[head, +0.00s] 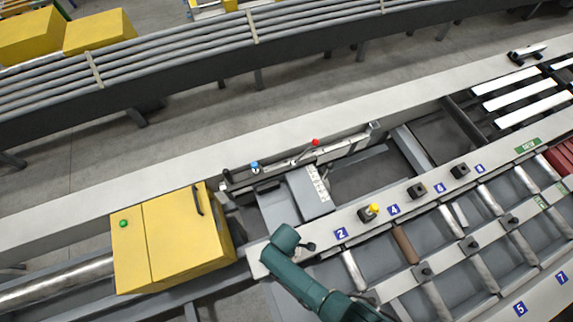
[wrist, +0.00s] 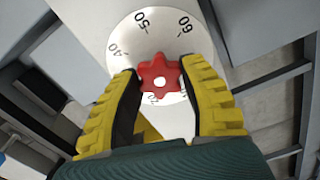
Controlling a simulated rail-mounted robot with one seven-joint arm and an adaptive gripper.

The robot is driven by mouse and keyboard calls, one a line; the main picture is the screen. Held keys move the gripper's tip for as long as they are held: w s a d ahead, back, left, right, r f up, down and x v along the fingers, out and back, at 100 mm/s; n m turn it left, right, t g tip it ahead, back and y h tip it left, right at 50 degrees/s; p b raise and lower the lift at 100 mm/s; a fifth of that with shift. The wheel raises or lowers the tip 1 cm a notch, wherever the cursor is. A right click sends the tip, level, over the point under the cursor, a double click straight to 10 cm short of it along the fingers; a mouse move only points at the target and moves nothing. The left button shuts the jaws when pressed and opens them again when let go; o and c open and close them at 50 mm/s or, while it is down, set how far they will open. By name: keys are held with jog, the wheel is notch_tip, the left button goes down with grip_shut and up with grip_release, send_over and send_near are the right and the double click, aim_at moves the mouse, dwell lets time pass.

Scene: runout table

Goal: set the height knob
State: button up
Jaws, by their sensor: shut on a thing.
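In the wrist view, a red star-shaped knob (wrist: 158,77) with a pale centre sits on a round white dial (wrist: 115,62). The dial's numbers 40, 50 and 60 can be read; another below the knob is partly covered. My gripper (wrist: 161,83) has its yellow-and-black fingers on the left and right sides of the knob and is shut on it. In the head view my teal arm reaches in from the bottom; the gripper and this knob cannot be made out there.
In the head view, a yellow cabinet (head: 180,240) stands left of my arm. A red-tipped lever (head: 315,142) and a blue-tipped one (head: 255,166) are on the rail behind. A yellow-topped knob (head: 374,208) and black blocks (head: 417,191) line the numbered beam to the right.

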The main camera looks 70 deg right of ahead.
jog(key=shift+w, duration=0.2)
jog(key=o, duration=1.2)
jog(key=shift+w+a, duration=0.15)
jog(key=shift+r, duration=0.2)
notch_tip(320, 180, up, 12)
jog(key=shift+f, duration=0.15)
